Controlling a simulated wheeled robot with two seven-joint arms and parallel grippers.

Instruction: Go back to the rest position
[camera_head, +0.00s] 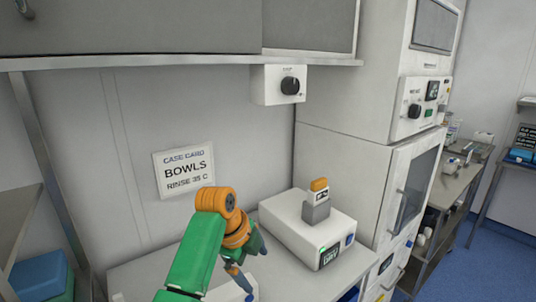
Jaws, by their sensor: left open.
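My left gripper (253,271) is at the end of the green and orange arm that comes in from the bottom of the view. It hangs over the light counter (140,277), in front of and to the left of a white box-shaped device (290,232). The gripper is open, small in the view and partly hidden by its own wrist. I cannot make out anything between its fingers. My right gripper is not in view.
A grey piece with an orange top (318,202) stands on the white device. A wall card (184,169) reads "BOWLS, RINSE 35 C". A dial box (278,85) hangs under the shelf (180,61). A tall white cabinet (345,180) stands right of the counter.

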